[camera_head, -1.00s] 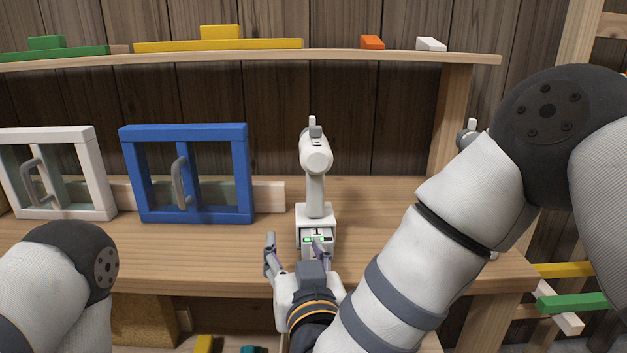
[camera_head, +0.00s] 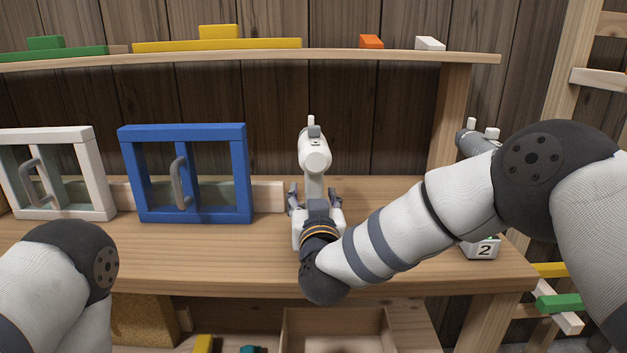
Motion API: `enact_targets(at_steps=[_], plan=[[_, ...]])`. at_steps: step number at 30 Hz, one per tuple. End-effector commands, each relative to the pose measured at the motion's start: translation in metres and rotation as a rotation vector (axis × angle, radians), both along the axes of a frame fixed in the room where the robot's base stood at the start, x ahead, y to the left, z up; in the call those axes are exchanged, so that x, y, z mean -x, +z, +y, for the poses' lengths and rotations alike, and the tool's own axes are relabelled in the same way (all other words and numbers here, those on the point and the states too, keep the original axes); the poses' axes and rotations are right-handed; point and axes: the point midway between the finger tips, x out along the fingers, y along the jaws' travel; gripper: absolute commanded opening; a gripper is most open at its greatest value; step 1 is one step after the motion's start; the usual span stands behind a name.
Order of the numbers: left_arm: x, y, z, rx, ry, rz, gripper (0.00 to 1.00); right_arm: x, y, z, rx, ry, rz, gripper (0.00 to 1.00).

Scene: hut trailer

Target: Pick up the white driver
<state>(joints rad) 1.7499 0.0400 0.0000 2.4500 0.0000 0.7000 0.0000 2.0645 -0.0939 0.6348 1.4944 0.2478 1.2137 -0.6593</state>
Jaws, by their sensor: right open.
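The white driver (camera_head: 314,158) stands upright on the wooden workbench, right of the blue window frame. Its head and upper handle show; its base is mostly hidden behind my right gripper and wrist. My right gripper (camera_head: 315,194) is open, with one finger on each side of the driver's handle. I cannot tell whether the fingers touch it. My left arm (camera_head: 70,275) shows at the lower left, but its gripper is outside the view.
A blue window frame (camera_head: 186,131) and a white window frame (camera_head: 96,172) stand at left. A second driver (camera_head: 478,140), grey and white, with a base marked 2 (camera_head: 484,249), stands behind my right arm. A shelf (camera_head: 340,57) with coloured blocks runs above.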

Motion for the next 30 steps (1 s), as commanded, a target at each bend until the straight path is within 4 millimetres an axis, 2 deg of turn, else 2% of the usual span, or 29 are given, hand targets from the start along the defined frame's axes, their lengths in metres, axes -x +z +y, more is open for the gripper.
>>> enact_targets(at_steps=[1,8,19,30], plan=[[0.0,0.0,0.0,0.0,0.0,0.0,0.5,0.0,0.0,0.0,0.0,0.0,0.0,0.52],[0.0,0.0,0.0,0.0,0.0,0.0,0.5,0.0,0.0,0.0,0.0,0.0,0.0,0.0],[0.0,0.0,0.0,0.0,0.0,-0.001,0.5,0.0,0.008,0.0,-0.002,-0.001,-0.009,0.0],[-0.001,0.001,0.0,0.0,0.0,-0.003,0.5,0.001,0.087,0.0,-0.002,-0.001,-0.014,0.0]])
